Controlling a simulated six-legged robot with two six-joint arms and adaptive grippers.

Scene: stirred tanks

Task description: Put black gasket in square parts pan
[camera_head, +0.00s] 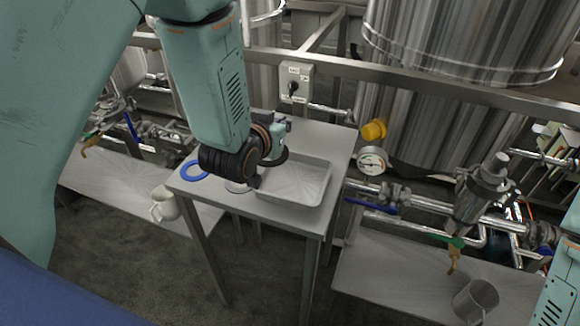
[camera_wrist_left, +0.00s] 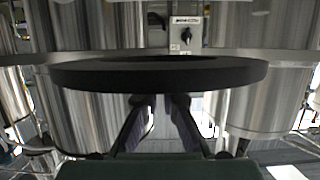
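My left gripper (camera_head: 268,143) is over the small steel table, at the back-left part of the square parts pan (camera_head: 314,190). The pan is shallow, grey and looks empty where I can see into it. The black gasket (camera_head: 274,161) is a thick dark ring by the gripper, partly hidden by my wrist. In the left wrist view the black gasket (camera_wrist_left: 160,76) spans the picture nearly edge-on, and the left fingers (camera_wrist_left: 160,102) are shut on its near rim. The gasket looks raised above the pan. My right gripper is out of view.
A blue ring (camera_head: 194,170) lies on the table's left corner, and a pale ring (camera_head: 236,187) lies partly hidden beside the pan. A control box (camera_head: 294,82) and rail stand behind. A pressure gauge (camera_head: 372,160) and pipes are to the right.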

